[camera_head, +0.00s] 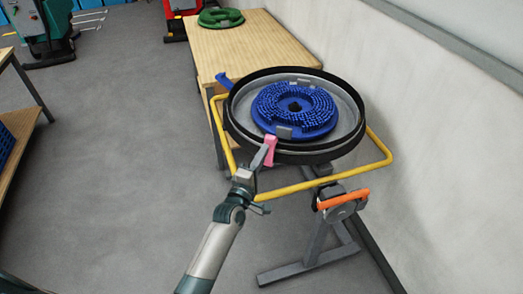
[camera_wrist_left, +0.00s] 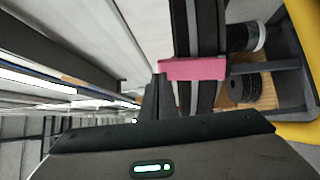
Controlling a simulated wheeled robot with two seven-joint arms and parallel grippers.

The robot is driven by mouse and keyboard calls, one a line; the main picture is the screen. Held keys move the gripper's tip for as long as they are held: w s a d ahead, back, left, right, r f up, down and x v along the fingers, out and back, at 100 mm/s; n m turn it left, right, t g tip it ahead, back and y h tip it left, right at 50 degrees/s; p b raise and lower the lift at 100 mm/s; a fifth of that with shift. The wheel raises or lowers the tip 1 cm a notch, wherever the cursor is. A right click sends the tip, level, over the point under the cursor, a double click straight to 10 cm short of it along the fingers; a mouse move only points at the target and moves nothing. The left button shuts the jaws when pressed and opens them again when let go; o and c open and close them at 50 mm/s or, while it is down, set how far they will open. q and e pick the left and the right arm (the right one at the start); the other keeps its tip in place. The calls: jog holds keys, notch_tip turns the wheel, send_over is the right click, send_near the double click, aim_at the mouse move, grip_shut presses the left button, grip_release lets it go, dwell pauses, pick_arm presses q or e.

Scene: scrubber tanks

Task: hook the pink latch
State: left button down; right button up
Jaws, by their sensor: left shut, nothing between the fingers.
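The pink latch (camera_head: 270,150) sits on the near side of the round black-rimmed tank (camera_head: 345,146), upright against its outer wall. In the left wrist view the pink latch (camera_wrist_left: 195,69) crosses the dark and grey bands of the rim. My left gripper (camera_head: 257,161) is shut and empty, with its fingertips close beside the latch. In the left wrist view its fingers (camera_wrist_left: 157,92) end at the latch's left end; I cannot tell whether they touch. My right gripper is not in view.
A blue brush disc (camera_head: 295,110) lies inside the tank. A yellow tube frame (camera_head: 384,148) surrounds it, on a grey stand with an orange lever (camera_head: 343,199). A wooden table (camera_head: 235,50) with a green disc (camera_head: 221,17) stands behind. A wall is at right; open floor lies left.

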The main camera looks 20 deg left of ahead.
pick_arm(q)
jog(key=w+p, duration=0.1)
jog(key=w+r+p, duration=0.1)
jog(key=w, duration=0.1)
jog(key=shift+w+d+r+g, duration=0.1)
jog(key=shift+w+d+g, duration=0.1)
jog(key=shift+g, duration=0.1)
jog(key=shift+r, duration=0.15)
dwell(0.6)
